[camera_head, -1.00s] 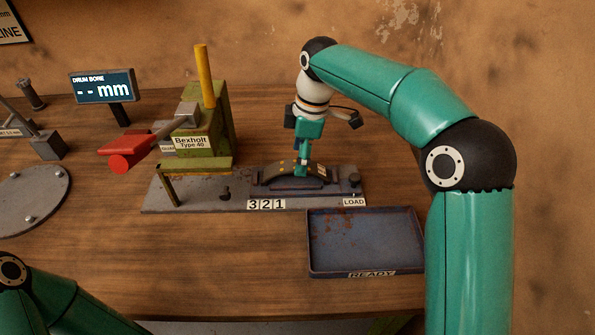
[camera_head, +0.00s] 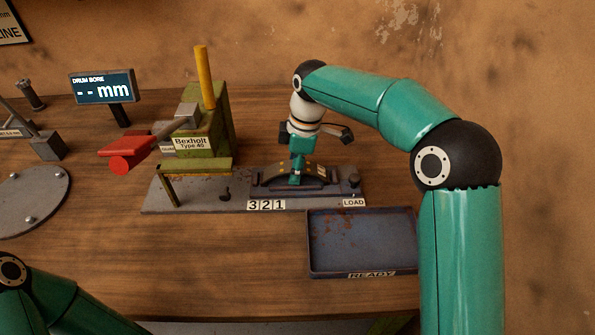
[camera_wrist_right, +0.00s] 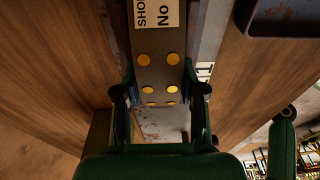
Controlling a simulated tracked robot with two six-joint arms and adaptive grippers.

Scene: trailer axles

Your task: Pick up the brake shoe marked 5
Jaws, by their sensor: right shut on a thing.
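A dark curved brake shoe (camera_head: 313,174) with brass rivets lies on the load end of the Bexholt machine's grey base (camera_head: 215,198). In the right wrist view the shoe (camera_wrist_right: 157,72) runs up between my fingers, with a cream label reading "SHO" and "No"; its number is cut off. My right gripper (camera_head: 296,178) comes down over the shoe from above and is shut on it. Its two fingers (camera_wrist_right: 160,100) stand on either side of the shoe. My left gripper is out of view; only part of that arm shows at bottom left.
A blue-grey tray marked READY (camera_head: 365,272) stands empty in front of the base. The green machine (camera_head: 205,135) has a red-ended lever (camera_head: 132,152) to the left of the shoe. A drum bore display (camera_head: 102,86) stands further left.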

